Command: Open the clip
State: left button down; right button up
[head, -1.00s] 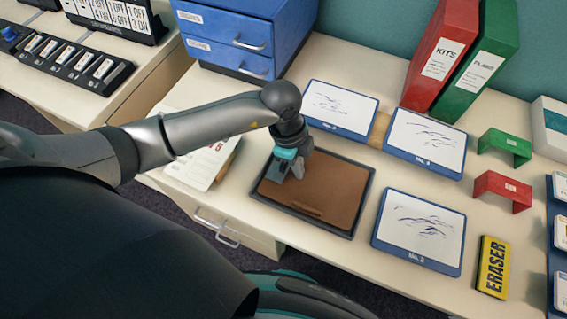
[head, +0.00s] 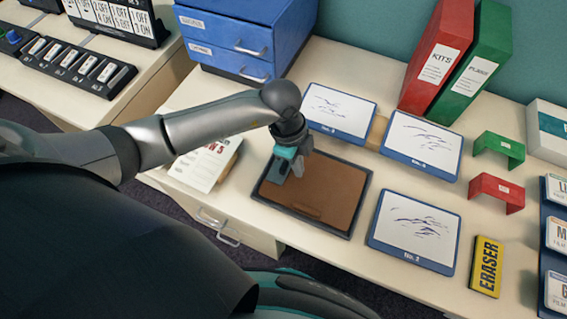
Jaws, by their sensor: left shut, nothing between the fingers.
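My left gripper (head: 289,171) reaches in from the left and points down over the left part of a brown panel (head: 328,193) in a dark frame (head: 367,195) on the table. Its fingers are shut and hold nothing. I cannot tell whether the fingertips touch the panel. A small raised brown strip (head: 306,210) shows near the panel's front edge. No part is plainly recognisable as a clip. My right gripper is out of view.
Several blue-edged whiteboards, such as the front one (head: 414,232), lie around the panel. A green bracket (head: 499,148), a red bracket (head: 495,192) and a yellow eraser (head: 486,266) lie to the right. Blue drawers (head: 232,38) and upright binders (head: 437,58) stand behind.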

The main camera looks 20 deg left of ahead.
aim_at(285, 166)
pick_arm(q)
jog(key=shift+a+p, duration=0.4)
jog(key=shift+a, duration=1.45)
dwell(1.0)
jog(key=shift+a+r+p, duration=0.5)
jog(key=shift+a+p, duration=0.25)
jog(key=shift+p, duration=0.15)
dwell(0.6)
jog(key=shift+r, duration=0.15)
dwell(0.4)
notch_tip(285, 166, up, 7)
jog(key=p, duration=0.8)
dwell(0.3)
dwell(0.5)
